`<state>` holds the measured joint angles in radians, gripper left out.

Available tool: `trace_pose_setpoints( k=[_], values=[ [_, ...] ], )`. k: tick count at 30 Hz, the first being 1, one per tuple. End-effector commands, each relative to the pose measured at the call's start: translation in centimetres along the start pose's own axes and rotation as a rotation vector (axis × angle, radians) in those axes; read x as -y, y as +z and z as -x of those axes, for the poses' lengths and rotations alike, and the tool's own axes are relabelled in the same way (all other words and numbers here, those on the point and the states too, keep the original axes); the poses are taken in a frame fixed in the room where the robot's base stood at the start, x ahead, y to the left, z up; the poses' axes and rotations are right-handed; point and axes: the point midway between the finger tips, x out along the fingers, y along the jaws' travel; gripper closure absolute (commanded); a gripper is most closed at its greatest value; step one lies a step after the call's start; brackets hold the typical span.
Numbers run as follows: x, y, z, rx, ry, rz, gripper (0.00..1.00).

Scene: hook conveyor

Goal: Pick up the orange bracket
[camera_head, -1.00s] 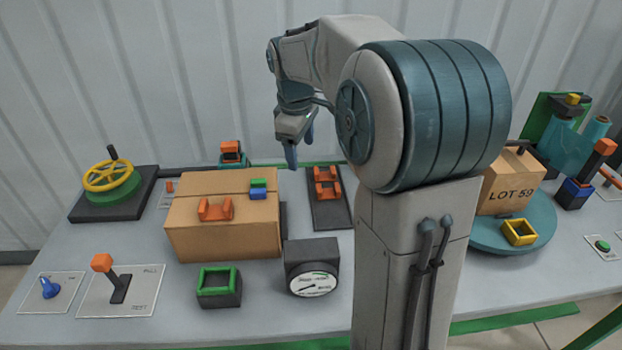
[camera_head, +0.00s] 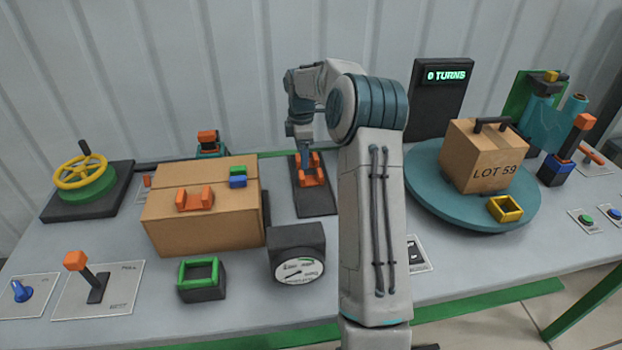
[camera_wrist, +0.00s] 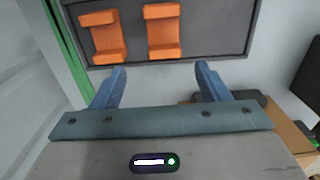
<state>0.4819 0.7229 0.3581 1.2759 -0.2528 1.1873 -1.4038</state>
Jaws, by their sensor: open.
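One orange bracket (camera_head: 195,199) lies on top of the cardboard box (camera_head: 205,235) at the left in the head view. Two more orange pieces (camera_head: 313,172) sit on a dark board (camera_head: 318,206) behind it, partly hidden by my gripper (camera_head: 306,154). The wrist view shows these as a left orange bracket (camera_wrist: 103,36) and a right orange bracket (camera_wrist: 162,33) on the dark board (camera_wrist: 215,28). My gripper (camera_wrist: 161,70) is open and empty. Its blue fingers are wide apart, and both brackets appear beyond the fingertips, with no clear contact.
Small green and blue blocks (camera_head: 238,176) share the box top. A gauge (camera_head: 297,254) and a green-rimmed holder (camera_head: 201,279) stand in front. A turntable (camera_head: 440,198) with a LOT 59 box (camera_head: 485,155) is at the right. A yellow handwheel (camera_head: 82,172) is far left.

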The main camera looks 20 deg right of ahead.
Motion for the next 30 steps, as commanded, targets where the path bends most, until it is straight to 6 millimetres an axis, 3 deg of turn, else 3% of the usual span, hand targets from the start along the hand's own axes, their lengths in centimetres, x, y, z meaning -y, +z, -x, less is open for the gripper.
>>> trace_pose_setpoints(
  k=[3, 11, 18, 28, 30],
  values=[
    [0.0, 0.0, -1.8, 0.000, -0.001, 0.000, 0.31],
    [0.3, 0.1, -3.7, 0.000, -0.002, -0.001, 0.31],
    [0.7, 0.2, -7.2, -0.001, -0.001, -0.001, 0.31],
    [0.7, 0.2, -8.0, 0.000, 0.001, -0.001, 0.31],
    [0.7, 0.2, -8.0, 0.000, 0.001, -0.001, 0.50]
  ],
)
